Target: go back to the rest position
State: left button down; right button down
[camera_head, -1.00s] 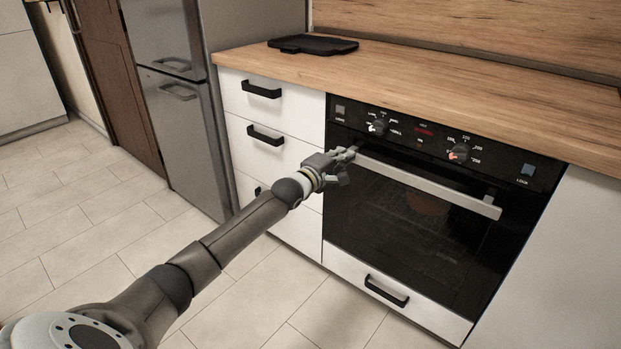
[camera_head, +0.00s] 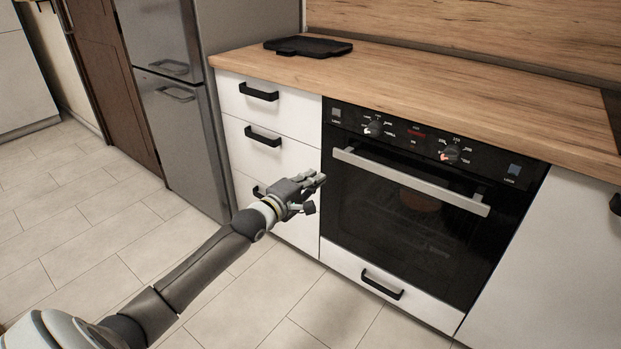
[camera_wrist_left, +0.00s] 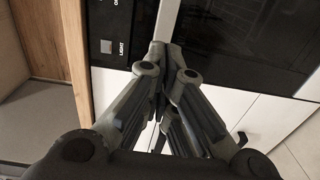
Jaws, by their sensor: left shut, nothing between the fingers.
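My left gripper (camera_head: 318,181) is shut and empty in the head view. It is in front of the left edge of the oven (camera_head: 400,215), apart from the oven handle (camera_head: 410,181). The oven door is closed, and a round brownish thing shows dimly behind its glass. In the left wrist view my left gripper (camera_wrist_left: 160,50) has its fingers together, with the oven front (camera_wrist_left: 245,45) beyond them. My right gripper is not in view.
White drawers (camera_head: 262,118) with black handles stand left of the oven, beside a grey fridge (camera_head: 178,100). A black tray (camera_head: 308,47) lies on the wooden worktop (camera_head: 440,85). The tiled floor (camera_head: 80,215) at the left is clear.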

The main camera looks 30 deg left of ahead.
pick_arm(q)
jog(key=shift+s, duration=0.45)
